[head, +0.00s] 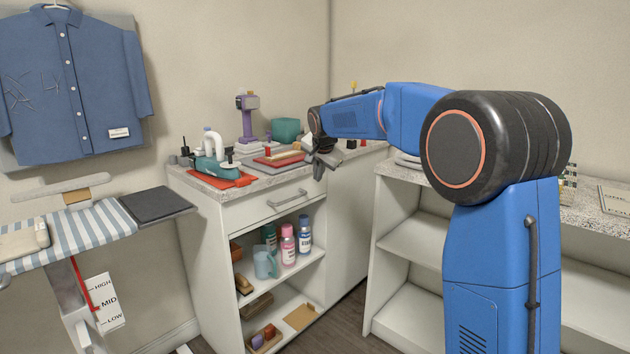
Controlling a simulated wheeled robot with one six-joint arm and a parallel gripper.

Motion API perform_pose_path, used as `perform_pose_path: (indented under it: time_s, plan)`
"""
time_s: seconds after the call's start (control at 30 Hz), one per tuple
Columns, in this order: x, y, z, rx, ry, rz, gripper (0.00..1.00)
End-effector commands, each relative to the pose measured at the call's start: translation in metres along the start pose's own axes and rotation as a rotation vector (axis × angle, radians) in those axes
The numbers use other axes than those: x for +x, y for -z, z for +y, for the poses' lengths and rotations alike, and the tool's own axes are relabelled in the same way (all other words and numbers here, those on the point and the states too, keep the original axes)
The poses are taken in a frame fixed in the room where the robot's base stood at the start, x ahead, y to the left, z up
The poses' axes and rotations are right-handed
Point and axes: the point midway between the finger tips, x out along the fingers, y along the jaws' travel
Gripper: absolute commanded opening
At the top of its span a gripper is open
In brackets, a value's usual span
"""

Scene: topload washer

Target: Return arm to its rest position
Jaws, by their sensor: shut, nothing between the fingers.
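My blue arm (400,112) rises at the right and reaches left across the corner of the room. My gripper (322,160) is at its far end, pointing down, small and grey in this view. It is shut and holds nothing visible. It appears in front of the right end of the cabinet's speckled top (262,186); its exact gap to the things there cannot be told. No washer can be made out in this view.
A teal iron (212,168) on a red mat and a purple device (247,120) stand on the cabinet. A striped ironing board (85,232) is at left. A white shelf unit (415,238) stands behind my arm.

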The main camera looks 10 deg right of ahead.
Motion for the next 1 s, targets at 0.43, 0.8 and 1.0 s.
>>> perform_pose_path:
  time_s: [0.43, 0.8, 1.0]
  plan:
    - [-0.083, -0.032, 0.086, -0.156, -0.031, -0.030, 0.00]
    - [-0.158, -0.093, 0.199, -0.357, -0.061, -0.079, 0.00]
    - [-0.188, -0.135, 0.261, -0.464, -0.069, -0.110, 0.00]
